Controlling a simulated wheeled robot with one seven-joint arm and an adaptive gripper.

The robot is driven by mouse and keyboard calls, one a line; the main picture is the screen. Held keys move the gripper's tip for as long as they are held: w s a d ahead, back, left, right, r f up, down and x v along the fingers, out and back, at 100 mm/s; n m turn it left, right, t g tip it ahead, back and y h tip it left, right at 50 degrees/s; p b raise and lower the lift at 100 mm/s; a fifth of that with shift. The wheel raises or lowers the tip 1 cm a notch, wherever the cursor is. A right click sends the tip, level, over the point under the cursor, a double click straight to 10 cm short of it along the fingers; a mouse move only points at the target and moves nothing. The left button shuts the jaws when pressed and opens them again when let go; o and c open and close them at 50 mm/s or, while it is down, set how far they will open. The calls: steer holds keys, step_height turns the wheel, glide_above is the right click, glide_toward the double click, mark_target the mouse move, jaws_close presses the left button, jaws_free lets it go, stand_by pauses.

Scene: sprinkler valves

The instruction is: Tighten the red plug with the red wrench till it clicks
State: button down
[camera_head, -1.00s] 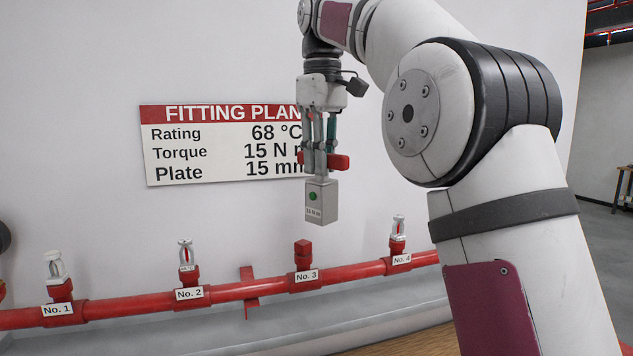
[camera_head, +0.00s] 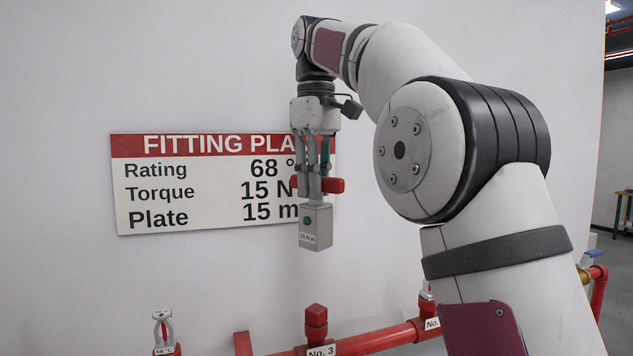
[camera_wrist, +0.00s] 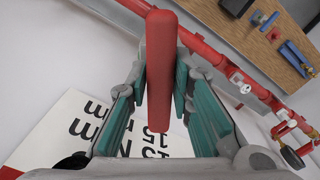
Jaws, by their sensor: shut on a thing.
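My gripper (camera_head: 317,168) is shut on the red wrench, gripping its red handle (camera_head: 332,185). Below the handle hangs the wrench's grey block (camera_head: 315,226) with a green dot and a small torque label. In the wrist view, the red handle (camera_wrist: 161,75) stands between the two teal finger pads. The red plug (camera_head: 316,318) is a square-topped fitting on the red pipe, above the No. 3 tag. The wrench hangs above the plug in the head view, with a clear gap between them. The plug cannot be made out in the wrist view.
The fitting plan sign (camera_head: 180,195) on the wall reads 68 °C, 15 N m, 15 mm. A sprinkler head (camera_head: 163,328) stands left of the plug; another is mostly hidden behind my arm.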

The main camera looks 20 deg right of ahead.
mark_target(318, 204)
steer(key=shift+s, duration=0.1)
steer(key=shift+s+f+p, duration=0.15)
steer(key=shift+f+p, duration=0.9)
steer(key=shift+f, duration=1.25)
steer(key=shift+f+p, duration=0.35)
steer(key=shift+f, duration=0.85)
steer(key=shift+f+p, duration=0.45)
steer(key=shift+f, duration=3.25)
